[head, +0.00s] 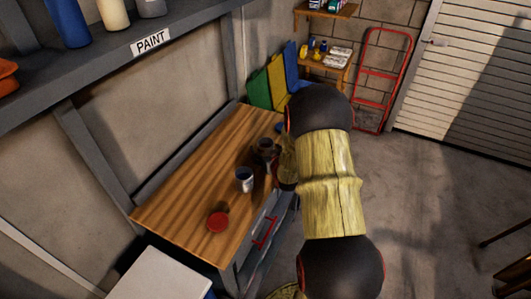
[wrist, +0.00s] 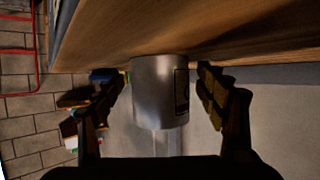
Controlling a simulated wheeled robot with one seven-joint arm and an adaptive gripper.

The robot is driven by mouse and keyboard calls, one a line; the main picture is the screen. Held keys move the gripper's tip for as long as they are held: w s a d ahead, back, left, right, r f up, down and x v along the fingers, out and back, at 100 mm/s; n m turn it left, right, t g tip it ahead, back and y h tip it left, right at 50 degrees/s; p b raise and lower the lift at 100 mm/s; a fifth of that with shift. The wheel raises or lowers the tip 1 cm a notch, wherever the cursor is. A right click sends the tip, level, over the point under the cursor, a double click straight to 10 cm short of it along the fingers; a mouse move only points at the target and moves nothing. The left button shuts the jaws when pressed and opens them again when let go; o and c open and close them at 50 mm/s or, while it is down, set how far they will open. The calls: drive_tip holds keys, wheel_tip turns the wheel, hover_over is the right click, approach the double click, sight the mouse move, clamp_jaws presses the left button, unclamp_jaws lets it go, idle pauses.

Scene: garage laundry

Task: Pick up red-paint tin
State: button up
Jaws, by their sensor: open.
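A silver tin (wrist: 158,92) with a dark-edged label stands between the two spread fingers of my gripper (wrist: 162,82) in the wrist view, with a gap on the right side. Its paint colour does not show there. In the head view a silver tin with a dark blue top (head: 244,181) stands on the wooden bench. A flat round red thing (head: 218,222) lies nearer on the bench; I cannot tell whether it is a lid or a low tin. My gripper (head: 268,156) is low over the bench beside the silver tin, partly hidden by my arm.
A shelf with a PAINT sign (head: 151,42) hangs above on the left. A white box top (head: 160,275) is at the near end.

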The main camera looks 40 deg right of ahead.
drive_tip(key=shift+w, duration=0.15)
drive_tip(key=shift+c, duration=1.2)
drive_tip(key=c, duration=1.1)
